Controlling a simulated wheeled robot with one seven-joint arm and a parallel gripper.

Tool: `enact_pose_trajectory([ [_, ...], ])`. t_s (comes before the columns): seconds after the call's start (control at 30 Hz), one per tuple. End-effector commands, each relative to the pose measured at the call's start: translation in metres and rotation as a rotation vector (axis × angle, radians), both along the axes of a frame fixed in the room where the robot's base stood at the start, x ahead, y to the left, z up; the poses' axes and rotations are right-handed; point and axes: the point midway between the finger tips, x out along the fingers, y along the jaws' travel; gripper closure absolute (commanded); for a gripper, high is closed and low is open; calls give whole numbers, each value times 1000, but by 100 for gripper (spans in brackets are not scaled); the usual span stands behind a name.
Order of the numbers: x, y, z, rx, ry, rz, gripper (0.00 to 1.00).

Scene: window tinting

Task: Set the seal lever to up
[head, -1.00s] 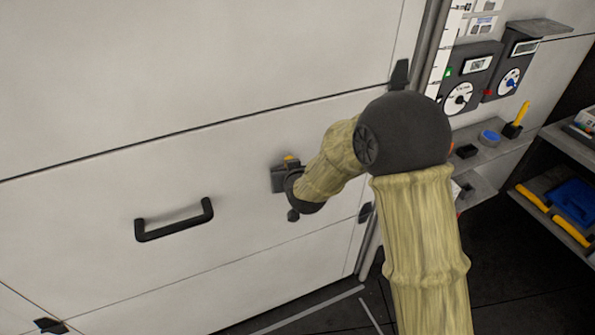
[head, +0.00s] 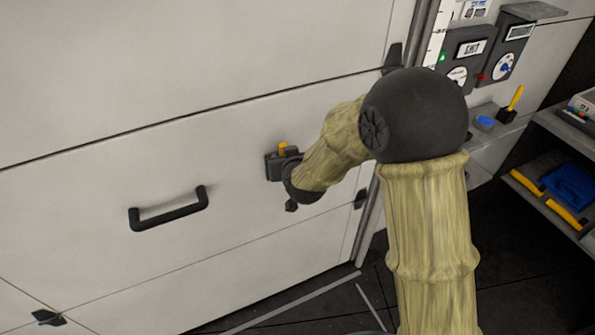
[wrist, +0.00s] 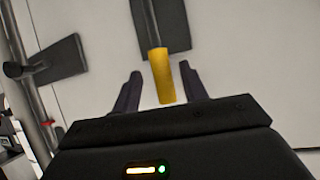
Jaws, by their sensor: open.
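The seal lever (head: 283,148) has a yellow grip and sits on a dark plate (head: 272,165) on the pale door. In the head view its yellow end points up above the plate. In the wrist view the lever's yellow grip (wrist: 163,76) lies between the two dark fingers of my gripper (wrist: 160,70), with a gap on each side. My gripper is open and holds nothing. In the head view the fingers are mostly hidden behind my wrist and forearm.
A black door handle (head: 168,212) is left of the lever. Black latch pieces (head: 360,199) sit along the door's right edge. Control boxes with dials (head: 505,62) hang at the upper right, above shelves with tools (head: 560,200). The door panel around the lever is otherwise clear.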

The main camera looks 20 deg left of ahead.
Motion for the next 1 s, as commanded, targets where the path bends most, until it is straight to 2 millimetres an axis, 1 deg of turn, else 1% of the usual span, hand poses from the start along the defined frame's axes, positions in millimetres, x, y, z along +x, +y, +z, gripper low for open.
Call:
enact_pose_trajectory([
  [0.2, -27, -15, 16, 2, -3, 2, 57],
  [0.6, -72, -40, 46, 3, -4, 3, 57],
  [0.8, -93, -54, 60, 4, -5, 0, 57],
  [1.0, -106, -64, 69, 3, -4, -3, 57],
])
